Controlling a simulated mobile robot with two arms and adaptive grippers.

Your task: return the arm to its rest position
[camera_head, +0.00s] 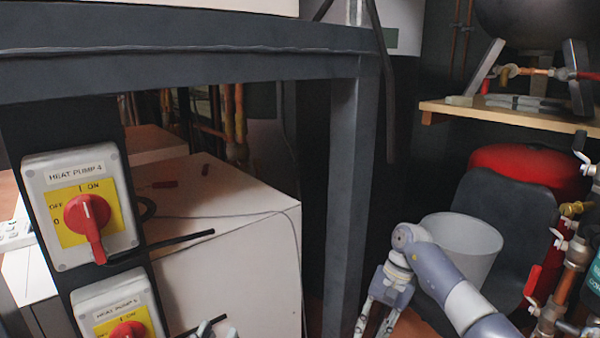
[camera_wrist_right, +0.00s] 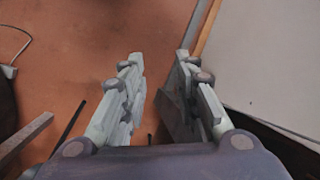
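My right arm comes in from the bottom right in the head view. Its gripper (camera_head: 380,312) hangs downward beside the dark grey frame post, partly cut off by the bottom edge. In the right wrist view the two fingers (camera_wrist_right: 160,65) are spread apart with nothing between them, above the reddish-brown floor (camera_wrist_right: 90,45). A small grey piece at the bottom edge of the head view looks like the tip of my left gripper (camera_head: 208,329). The rest of it is out of frame, so its opening cannot be told.
The heat pump 4 switch (camera_head: 80,208), with a red handle, sits on the frame above a second switch (camera_head: 118,308). A white box (camera_head: 225,255) stands behind. A grey bucket (camera_head: 462,246) is behind my right arm; pipes and valves (camera_head: 572,262) are at the right. A wooden shelf (camera_head: 500,113) is above.

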